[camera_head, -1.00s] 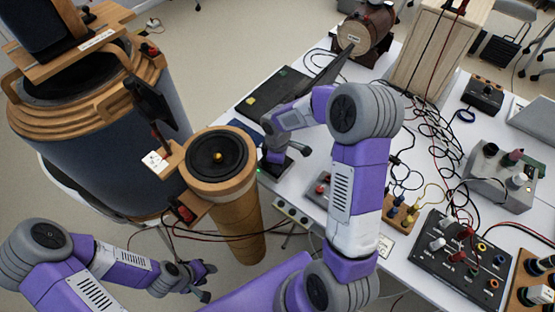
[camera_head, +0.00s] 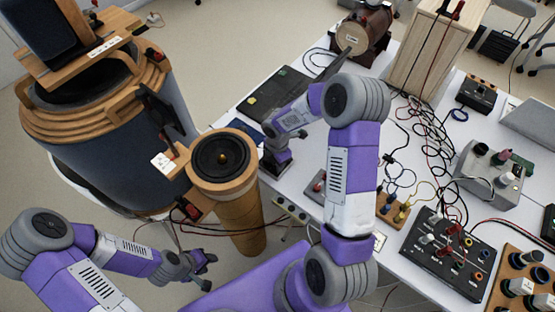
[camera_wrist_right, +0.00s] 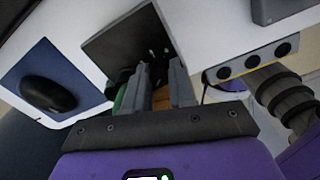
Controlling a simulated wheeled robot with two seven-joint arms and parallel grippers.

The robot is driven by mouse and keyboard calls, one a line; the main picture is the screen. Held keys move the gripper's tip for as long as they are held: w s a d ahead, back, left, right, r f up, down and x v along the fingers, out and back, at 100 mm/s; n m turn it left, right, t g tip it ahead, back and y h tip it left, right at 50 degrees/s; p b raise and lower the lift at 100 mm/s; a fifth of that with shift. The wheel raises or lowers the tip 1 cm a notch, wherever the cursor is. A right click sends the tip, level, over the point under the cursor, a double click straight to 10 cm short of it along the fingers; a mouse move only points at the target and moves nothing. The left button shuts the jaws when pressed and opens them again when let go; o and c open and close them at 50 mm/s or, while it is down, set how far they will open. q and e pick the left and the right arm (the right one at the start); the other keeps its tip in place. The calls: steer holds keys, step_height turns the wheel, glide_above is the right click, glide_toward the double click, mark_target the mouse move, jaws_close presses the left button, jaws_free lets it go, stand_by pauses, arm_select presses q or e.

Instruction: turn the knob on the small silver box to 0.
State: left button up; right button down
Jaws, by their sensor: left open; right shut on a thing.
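My right gripper (camera_head: 276,168) is at the left edge of the white table and points down; it also shows in the right wrist view (camera_wrist_right: 158,82). There its fingers are shut on a small dark thing by a dark flat panel (camera_wrist_right: 112,44). The fingers hide most of that thing, so I cannot tell whether it is a knob, nor read any mark. A small grey box (camera_head: 317,186) with a red part stands to the right of this gripper, partly behind my arm. My left gripper (camera_head: 207,271) is open and empty, low and off the table.
A larger grey box with knobs (camera_head: 487,178) and a black panel (camera_head: 447,254) stand on the right, with tangled cables between. A socket strip (camera_head: 291,209) runs along the table's near edge.

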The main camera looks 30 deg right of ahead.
steer(key=shift+n, duration=0.3)
steer(key=c, duration=0.9)
jaws_free()
steer(key=shift+c, duration=0.2)
steer(key=shift+w+r, duration=0.1)
steer(key=shift+r, duration=0.05)
steer(key=shift+w+r+p, duration=0.15)
steer(key=shift+r+p, duration=0.6)
steer(key=shift+p, duration=0.05)
steer(key=r+p, duration=0.1)
steer(key=r, duration=0.1)
steer(key=r+p, duration=0.4)
steer(key=shift+s+r, duration=0.15)
steer(key=shift+s, duration=0.25)
